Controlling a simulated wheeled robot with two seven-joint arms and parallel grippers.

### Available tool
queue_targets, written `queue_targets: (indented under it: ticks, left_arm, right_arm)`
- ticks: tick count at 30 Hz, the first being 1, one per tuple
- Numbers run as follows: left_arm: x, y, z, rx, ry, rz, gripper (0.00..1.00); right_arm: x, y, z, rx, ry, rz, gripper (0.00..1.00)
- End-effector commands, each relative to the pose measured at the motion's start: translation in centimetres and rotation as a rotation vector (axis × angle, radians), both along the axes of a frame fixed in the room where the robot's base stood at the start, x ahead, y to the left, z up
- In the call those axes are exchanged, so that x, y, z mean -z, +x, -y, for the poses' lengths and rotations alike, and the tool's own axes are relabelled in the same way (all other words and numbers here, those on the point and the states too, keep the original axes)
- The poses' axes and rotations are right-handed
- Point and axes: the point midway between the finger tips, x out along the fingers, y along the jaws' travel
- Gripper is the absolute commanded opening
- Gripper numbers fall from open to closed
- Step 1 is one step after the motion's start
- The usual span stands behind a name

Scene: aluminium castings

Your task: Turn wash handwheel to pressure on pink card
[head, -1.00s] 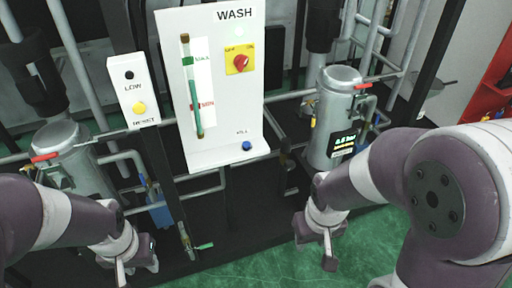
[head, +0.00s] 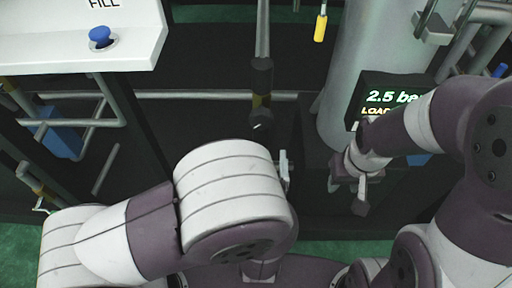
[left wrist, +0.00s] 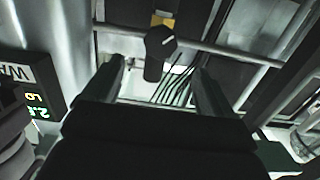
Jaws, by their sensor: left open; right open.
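A black knob-like fitting with a pale mark on its end (head: 261,85) sits on an upright pipe in the head view. It also shows in the left wrist view (left wrist: 160,45), with a yellow band behind it. I cannot tell for certain that it is the wash handwheel. A black display (head: 393,97) reads 2.5 bar. No pink card shows. My left gripper (left wrist: 157,68) is open, its fingers either side of the knob in the picture; contact is unclear. In the head view my left arm mostly hides it. My right gripper (head: 347,194) is open and empty, below the display.
A white panel (head: 60,40) with a blue button (head: 101,37) marked FILL stands at the upper left. A grey cylinder (head: 365,50) stands behind the display. A yellow-handled part (head: 320,27) hangs beside it. Thin pipes cross the dark frame. Green floor shows at the bottom.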

Motion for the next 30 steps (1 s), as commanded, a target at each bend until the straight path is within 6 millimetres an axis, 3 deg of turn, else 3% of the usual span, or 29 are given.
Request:
queue_targets:
  ticks: [1,5,12,18,24,30]
  left_arm:
    - [0.9,-0.3,0.0,0.003,0.007,0.026,0.85]
    - [0.5,0.7,-0.1,-0.005,0.012,0.053,0.85]
    - [0.4,6.8,-0.2,-0.007,0.010,0.053,0.85]
    - [0.4,10.5,-0.1,-0.003,0.011,0.051,0.85]
    - [0.3,12.0,-0.1,0.001,0.012,0.049,0.85]
    - [0.3,12.1,0.0,0.002,0.012,0.050,0.85]
  right_arm:
    - [1.2,0.0,0.0,0.000,0.000,0.001,0.43]
    - [1.3,0.0,0.0,0.000,0.000,0.002,0.43]
    - [2.1,0.0,0.0,0.000,0.000,0.001,0.43]
    - [2.6,0.0,0.0,0.000,0.000,0.001,0.43]
    - [2.7,0.0,0.0,0.000,0.000,0.001,0.43]
    - [2.7,0.0,0.0,0.000,0.000,0.001,0.43]
